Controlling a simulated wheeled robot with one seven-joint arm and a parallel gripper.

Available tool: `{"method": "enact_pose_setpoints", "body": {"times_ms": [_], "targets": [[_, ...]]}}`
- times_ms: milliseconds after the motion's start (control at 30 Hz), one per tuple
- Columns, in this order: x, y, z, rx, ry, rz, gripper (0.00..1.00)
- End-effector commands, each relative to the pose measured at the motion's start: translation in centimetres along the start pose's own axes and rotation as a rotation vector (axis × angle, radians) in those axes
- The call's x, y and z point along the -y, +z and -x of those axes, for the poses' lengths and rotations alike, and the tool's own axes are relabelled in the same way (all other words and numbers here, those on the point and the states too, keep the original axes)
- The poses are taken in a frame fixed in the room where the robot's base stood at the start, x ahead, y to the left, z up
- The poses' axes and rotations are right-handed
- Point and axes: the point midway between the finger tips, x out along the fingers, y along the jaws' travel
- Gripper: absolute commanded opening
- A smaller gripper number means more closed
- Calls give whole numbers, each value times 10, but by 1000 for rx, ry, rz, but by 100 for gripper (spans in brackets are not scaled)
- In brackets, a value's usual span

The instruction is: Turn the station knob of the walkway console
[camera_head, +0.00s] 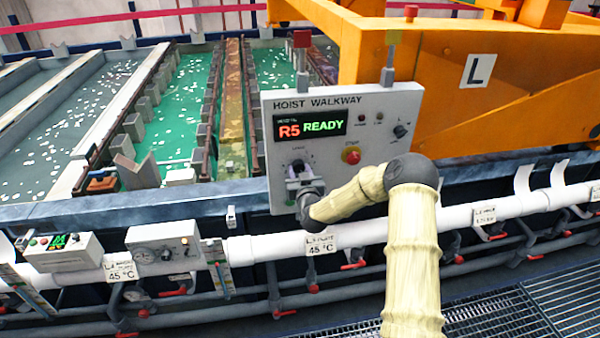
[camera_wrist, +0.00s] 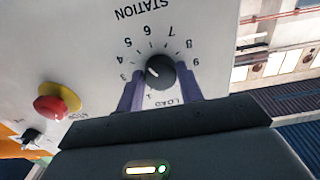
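The walkway console (camera_head: 340,110) is a grey panel labelled HOIST WALKWAY, and its display (camera_head: 310,125) reads R5 READY. The black round station knob (camera_wrist: 160,72) shows upside down in the wrist view, inside a dial of numbers with LOAD at the bottom. Its white mark points to the upper left, toward the 4–5 side; the exact number is unclear. My gripper (camera_wrist: 160,85) has its two purple fingers on either side of the knob, with a small gap at the left finger.
A red button (camera_head: 351,156) on a yellow base and a small black selector (camera_head: 400,131) sit right of the knob. A white pipe (camera_head: 390,230) runs below the console. Green tanks (camera_head: 180,100) lie behind left; an orange hoist frame (camera_head: 450,90) stands behind right.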

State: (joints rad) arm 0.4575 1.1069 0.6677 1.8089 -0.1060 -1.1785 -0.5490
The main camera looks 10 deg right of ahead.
Motion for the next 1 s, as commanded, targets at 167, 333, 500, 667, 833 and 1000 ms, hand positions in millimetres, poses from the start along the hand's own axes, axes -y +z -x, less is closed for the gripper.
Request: {"method": "enact_pose_setpoints", "body": {"times_ms": [167,333,500,667,833,1000], "targets": [[0,1,0,0,0,-10,14],[0,2,0,-3,-1,-54,14],[0,4,0,-3,0,-140,14],[0,4,0,-4,-1,-248,14],[0,4,0,-4,-1,-365,14],[0,2,0,-3,0,-459,14]]}}
